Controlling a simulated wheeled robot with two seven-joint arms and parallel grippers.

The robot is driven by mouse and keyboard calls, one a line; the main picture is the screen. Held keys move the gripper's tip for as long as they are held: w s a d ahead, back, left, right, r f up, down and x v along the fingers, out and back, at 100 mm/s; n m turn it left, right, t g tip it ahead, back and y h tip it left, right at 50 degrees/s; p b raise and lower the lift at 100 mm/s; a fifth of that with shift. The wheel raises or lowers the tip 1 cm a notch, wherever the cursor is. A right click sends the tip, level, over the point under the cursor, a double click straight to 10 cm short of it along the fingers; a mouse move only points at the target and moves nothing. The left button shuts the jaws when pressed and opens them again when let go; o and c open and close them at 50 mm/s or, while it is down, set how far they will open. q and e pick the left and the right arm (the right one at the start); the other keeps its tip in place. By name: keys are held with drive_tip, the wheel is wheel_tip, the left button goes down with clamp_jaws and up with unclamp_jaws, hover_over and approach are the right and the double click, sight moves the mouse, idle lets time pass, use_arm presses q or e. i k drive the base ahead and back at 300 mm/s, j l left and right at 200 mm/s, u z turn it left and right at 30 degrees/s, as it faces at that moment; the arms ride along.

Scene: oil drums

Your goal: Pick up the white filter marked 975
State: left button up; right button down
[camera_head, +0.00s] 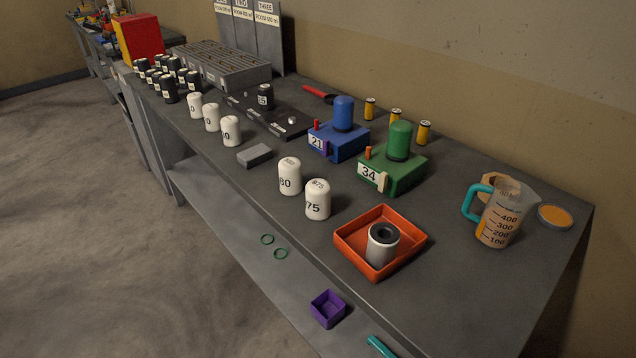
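A white filter (318,206) stands upright near the front edge of the workbench, left of the orange tray. Its side label reads "75" where it faces me, and its top carries small print that looks like 975. Another white filter (289,180) with "80" showing stands just behind it to the left, close beside it. Three more white filters (231,132) stand in a row further left along the front edge; their numbers are only partly readable. Neither of my grippers is in view.
An orange tray (350,258) holds a white and grey cylinder (382,250). Behind are a green block marked 34 (392,175), a blue block marked 21 (340,146) and a measuring jug (502,218). A grey block (254,156) lies left. A lower shelf holds a purple box (327,311).

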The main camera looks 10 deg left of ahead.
sight(318, 191)
drive_tip(key=i+j, duration=0.1)
drive_tip(key=j, duration=1.05)
drive_tip(key=j+z, duration=0.15)
drive_tip(key=j, duration=1.05)
drive_tip(key=i, duration=0.05)
